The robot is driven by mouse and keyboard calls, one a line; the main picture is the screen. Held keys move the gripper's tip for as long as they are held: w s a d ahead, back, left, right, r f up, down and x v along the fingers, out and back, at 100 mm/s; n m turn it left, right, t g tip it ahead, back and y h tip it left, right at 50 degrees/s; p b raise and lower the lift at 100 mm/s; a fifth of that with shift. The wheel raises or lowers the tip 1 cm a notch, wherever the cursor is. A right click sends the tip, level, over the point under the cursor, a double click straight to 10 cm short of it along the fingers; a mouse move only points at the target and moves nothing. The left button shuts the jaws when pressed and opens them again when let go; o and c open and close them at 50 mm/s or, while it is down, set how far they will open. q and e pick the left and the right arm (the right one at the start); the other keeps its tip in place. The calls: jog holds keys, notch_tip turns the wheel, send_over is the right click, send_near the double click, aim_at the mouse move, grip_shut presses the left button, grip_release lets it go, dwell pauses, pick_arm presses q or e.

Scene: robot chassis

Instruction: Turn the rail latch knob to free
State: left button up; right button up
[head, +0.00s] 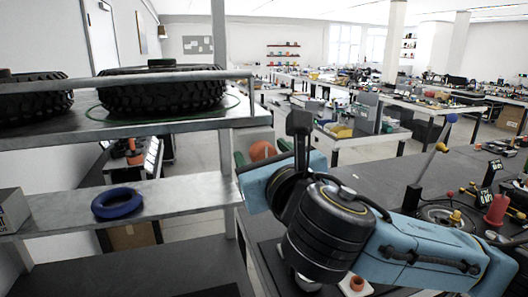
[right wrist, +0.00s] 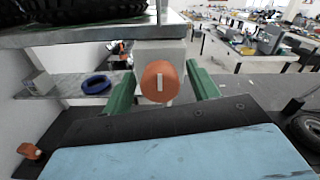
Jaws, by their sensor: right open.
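The rail latch knob (right wrist: 159,82) is a round orange disc with a short white line that stands upright in the right wrist view. It sits in front of a grey block (right wrist: 160,50) below the shelf edge. My right gripper (right wrist: 162,88) is open, its green fingers left and right of the knob with a visible gap on each side. Whether the fingertips reach past the knob's face, I cannot tell. In the head view the orange knob (head: 262,150) shows partly behind my right arm, near the rack post. My left gripper is in neither view.
A metal rack (head: 150,190) at left holds black tyres (head: 165,92) on top and a blue ring (head: 118,203) lower down. Its upright stands close to my right gripper. A dark workbench (head: 440,165) with tools lies at right.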

jog(key=shift+c, duration=0.5)
jog(key=c, duration=0.9)
jog(key=shift+m, duration=0.3)
jog(key=m+p, duration=0.1)
jog(key=m, duration=0.2)
jog(key=shift+m, duration=0.4)
jog(key=m+p, duration=0.1)
jog(key=m, duration=0.3)
jog(key=shift+m, duration=0.3)
jog(key=m+p, duration=0.1)
jog(key=m, duration=0.3)
jog(key=shift+m+p, duration=0.9)
jog(key=shift+m, duration=1.5)
